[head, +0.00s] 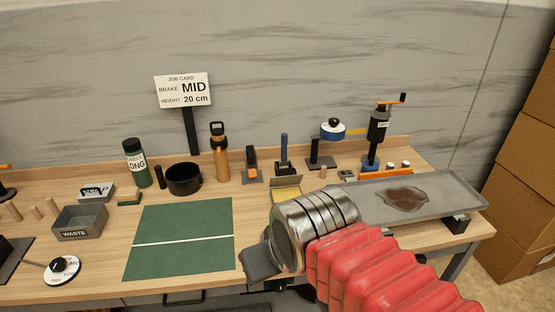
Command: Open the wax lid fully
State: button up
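A small box with yellow contents (284,194), which looks like the wax, sits on the bench just behind my arm. A grey-tan lid (286,181) stands raised along its back edge. How far back it tilts is hard to tell. My arm hides the lower part of the box. My gripper (260,263) is at the near side of the bench, in front and left of the box, apart from the lid. Only one dark grey finger-like part shows, so its opening and any contents are hidden.
A green mat (182,240) lies left of my gripper. Behind stand a black pot (184,179), an orange bottle (221,160) and a blue-handled tool (284,152). A metal tray (452,191) with a brown stain (405,200) lies right. A waste bin (80,223) is left.

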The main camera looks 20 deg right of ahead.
aim_at(296, 179)
jog(key=i, duration=0.85)
jog(key=z, duration=0.05)
